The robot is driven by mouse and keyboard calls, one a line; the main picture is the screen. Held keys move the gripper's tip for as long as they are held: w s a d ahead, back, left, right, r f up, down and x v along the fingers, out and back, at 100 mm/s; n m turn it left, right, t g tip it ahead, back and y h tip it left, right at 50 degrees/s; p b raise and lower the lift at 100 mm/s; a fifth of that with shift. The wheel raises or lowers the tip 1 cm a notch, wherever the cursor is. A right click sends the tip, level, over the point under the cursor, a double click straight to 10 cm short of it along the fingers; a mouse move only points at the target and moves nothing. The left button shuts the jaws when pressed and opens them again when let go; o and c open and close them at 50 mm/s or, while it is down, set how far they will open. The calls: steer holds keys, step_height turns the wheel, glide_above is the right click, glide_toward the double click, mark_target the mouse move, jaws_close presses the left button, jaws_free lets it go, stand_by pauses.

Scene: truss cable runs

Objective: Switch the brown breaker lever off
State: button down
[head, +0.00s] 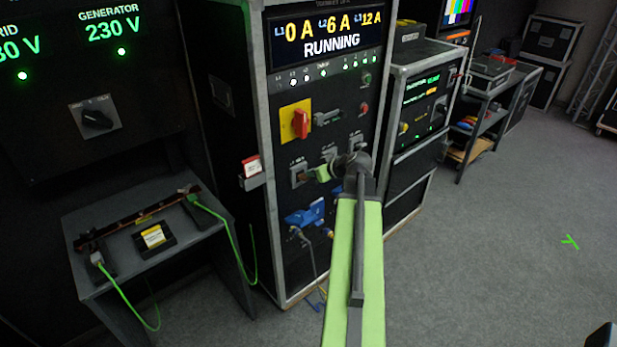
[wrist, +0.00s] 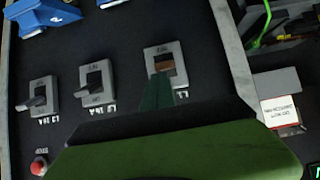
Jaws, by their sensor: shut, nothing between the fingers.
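The brown breaker lever (wrist: 167,66) sits in a grey switch plate (wrist: 158,52), the right one of a row of three in the wrist view, which shows the panel upside down. My gripper (wrist: 160,84) is shut and empty, its dark green fingertips just below the lever and overlapping the lower part of the plate. I cannot tell whether they touch the lever. In the head view my gripper (head: 317,174) is at the left breaker plate (head: 298,173) on the tall cabinet; the brown lever cannot be made out there.
A red rotary switch (head: 300,123) is above and blue connectors (head: 305,215) are below. A small table (head: 200,242) with cables stands left; open floor lies right.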

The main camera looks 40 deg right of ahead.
steer(key=shift+s+a+f+b, duration=0.1)
steer(key=shift+a+f+b, duration=0.15)
steer(key=shift+f+b, duration=0.25)
steer(key=shift+s+a+f+b, duration=0.1)
steer(key=shift+a+f+b, duration=0.1)
steer(key=shift+f+b, duration=0.25)
steer(key=shift+s+f+b, duration=0.25)
steer(key=shift+f+b, duration=0.65)
steer(key=shift+f, duration=0.25)
steer(key=shift+r, duration=0.1)
steer(key=shift+r+p, duration=0.7)
steer(key=shift+p, duration=0.1)
